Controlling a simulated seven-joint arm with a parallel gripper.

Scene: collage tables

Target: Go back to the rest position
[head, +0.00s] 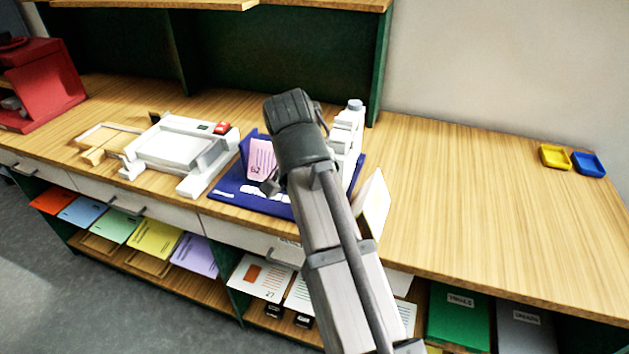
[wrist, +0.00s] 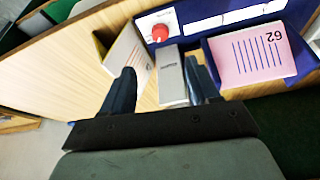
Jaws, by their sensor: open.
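My gripper (wrist: 160,88) is open in the wrist view, its two dark fingers apart. Between and beyond the fingers are a light grey block (wrist: 172,76) and a white-sided upright piece (wrist: 128,60); I cannot tell whether a finger touches either. In the head view my arm reaches over the wooden counter (head: 480,200), and its wrist hides part of a blue mat (head: 230,188). The fingertips are mostly hidden there. A pink card marked 62 (head: 262,158) stands in a blue holder on the mat, and also shows in the wrist view (wrist: 258,55), right of the gripper.
A white machine (head: 178,150) and a wooden tray (head: 100,140) stand left of the mat. A white device (head: 347,135) is behind my wrist, and a white panel (head: 372,205) is right of it. Yellow (head: 555,156) and blue (head: 589,164) trays sit far right. The right counter is mostly clear.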

